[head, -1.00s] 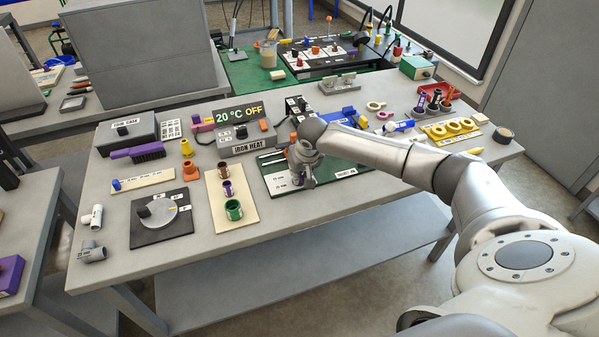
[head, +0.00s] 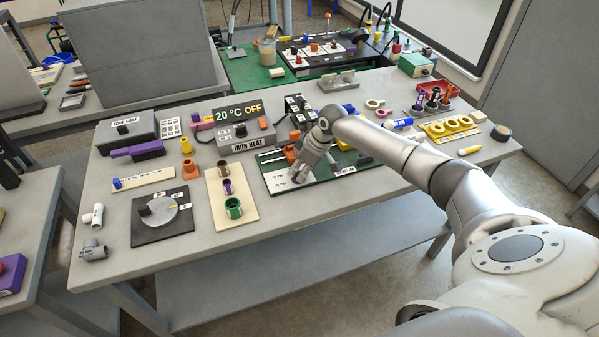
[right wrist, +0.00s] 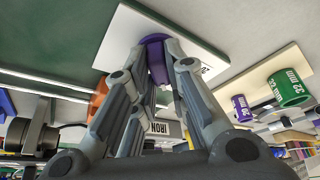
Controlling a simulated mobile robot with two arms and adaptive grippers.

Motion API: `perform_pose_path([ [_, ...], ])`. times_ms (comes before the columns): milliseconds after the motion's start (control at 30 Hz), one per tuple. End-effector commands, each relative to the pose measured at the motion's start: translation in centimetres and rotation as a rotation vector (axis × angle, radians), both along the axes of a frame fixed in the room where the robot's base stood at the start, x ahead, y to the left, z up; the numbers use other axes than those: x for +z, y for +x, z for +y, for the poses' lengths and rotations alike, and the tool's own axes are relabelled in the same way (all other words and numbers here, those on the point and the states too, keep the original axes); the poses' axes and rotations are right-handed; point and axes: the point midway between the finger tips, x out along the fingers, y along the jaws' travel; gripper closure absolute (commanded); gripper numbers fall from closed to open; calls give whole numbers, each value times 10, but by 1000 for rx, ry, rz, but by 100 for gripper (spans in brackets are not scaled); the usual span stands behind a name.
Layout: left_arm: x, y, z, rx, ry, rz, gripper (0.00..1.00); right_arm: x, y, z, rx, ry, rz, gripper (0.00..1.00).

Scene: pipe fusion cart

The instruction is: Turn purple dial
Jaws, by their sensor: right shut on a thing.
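The purple dial (right wrist: 154,42) shows in the right wrist view between my fingertips, on a white label plate (right wrist: 122,32). My right gripper (right wrist: 159,60) is shut on it, with one finger on either side. In the head view the right gripper (head: 298,174) reaches down, tilted, to the white plate on the green board (head: 322,182). There the fingers hide most of the dial, and its pointer setting cannot be read. My left gripper is not in view.
The grey iron heat box (head: 246,143) stands just behind, its display reading 20 °C OFF. A beige board with brown, purple and green sockets (head: 221,203) lies to the left. A black plate with a grey dial (head: 163,218) lies farther left.

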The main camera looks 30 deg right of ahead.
Motion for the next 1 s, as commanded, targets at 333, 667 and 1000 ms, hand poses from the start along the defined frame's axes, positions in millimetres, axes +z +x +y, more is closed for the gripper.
perform_pose_path([
  [333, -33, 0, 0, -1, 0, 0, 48, -4, 3, -1, 328, 2, -4, 100],
  [667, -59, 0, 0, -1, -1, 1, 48, -3, 4, -1, 599, 2, -4, 100],
  [1000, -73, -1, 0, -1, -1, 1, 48, -1, 4, -2, 758, -1, -3, 100],
])
